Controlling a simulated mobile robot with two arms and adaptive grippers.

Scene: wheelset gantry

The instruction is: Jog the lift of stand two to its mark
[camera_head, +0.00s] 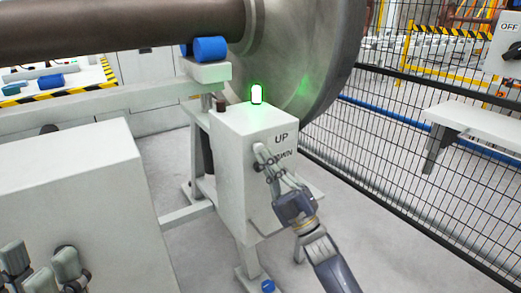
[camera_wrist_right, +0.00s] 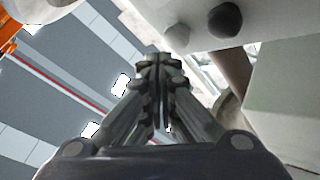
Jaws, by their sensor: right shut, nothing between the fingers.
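The pale control box (camera_head: 240,150) of a stand carries the labels "UP" and "DOWN" on its front and a lit green-white lamp (camera_head: 257,94) on top. My right gripper (camera_head: 262,152) is in front of these labels, its fingers together and empty. It hides the buttons and part of "DOWN" in the head view.
A large grey wheel (camera_head: 310,60) and brown axle (camera_head: 120,30) lie above blue rollers (camera_head: 210,49). A white cabinet (camera_head: 70,180) fills the left. A black mesh fence (camera_head: 400,150) runs along the right, with a white shelf (camera_head: 475,125) by it. An "OFF" box (camera_head: 505,45) is upper right.

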